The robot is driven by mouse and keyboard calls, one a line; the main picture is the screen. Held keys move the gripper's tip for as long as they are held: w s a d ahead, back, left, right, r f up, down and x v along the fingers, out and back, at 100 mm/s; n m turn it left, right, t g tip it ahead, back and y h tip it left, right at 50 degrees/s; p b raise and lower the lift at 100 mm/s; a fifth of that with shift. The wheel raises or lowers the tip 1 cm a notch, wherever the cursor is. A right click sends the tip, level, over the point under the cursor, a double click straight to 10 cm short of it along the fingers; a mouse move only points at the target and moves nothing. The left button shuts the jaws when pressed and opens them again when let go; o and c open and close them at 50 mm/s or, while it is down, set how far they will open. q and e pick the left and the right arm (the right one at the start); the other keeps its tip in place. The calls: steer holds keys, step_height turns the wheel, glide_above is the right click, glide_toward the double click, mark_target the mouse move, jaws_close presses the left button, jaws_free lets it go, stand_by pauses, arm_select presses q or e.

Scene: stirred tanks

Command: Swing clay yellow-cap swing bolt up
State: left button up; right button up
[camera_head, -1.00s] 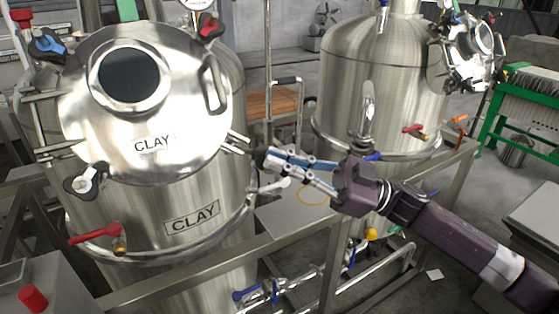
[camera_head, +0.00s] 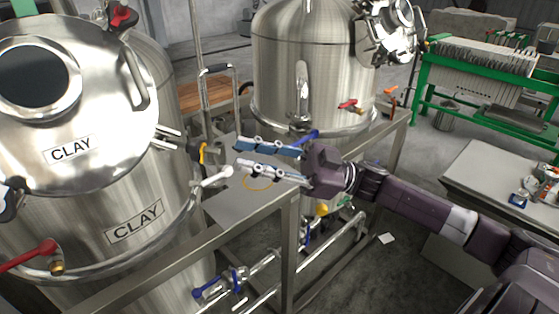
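The clay tank (camera_head: 165,215) stands at the left, its lid (camera_head: 110,105) and body both labelled CLAY. The yellow-cap swing bolt (camera_head: 203,152) sticks out at the tank's right side, just right of the lid's paired lugs (camera_head: 168,138). Its dark knob and yellow part show; how its shank joins the tank is unclear. My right gripper (camera_head: 238,155) is open, its two fingers apart and pointing left towards the bolt. A small gap separates the fingertips from the bolt, and nothing shows between them. My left gripper is out of view.
A silver lever (camera_head: 215,182) juts from the clay tank below the bolt, close to my lower finger. A second steel tank (camera_head: 300,75) stands behind my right gripper. A metal frame (camera_head: 245,210) and pipes with blue valves (camera_head: 225,282) lie below.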

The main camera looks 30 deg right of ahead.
steer(key=v, duration=0.6)
steer(key=shift+f, duration=0.1)
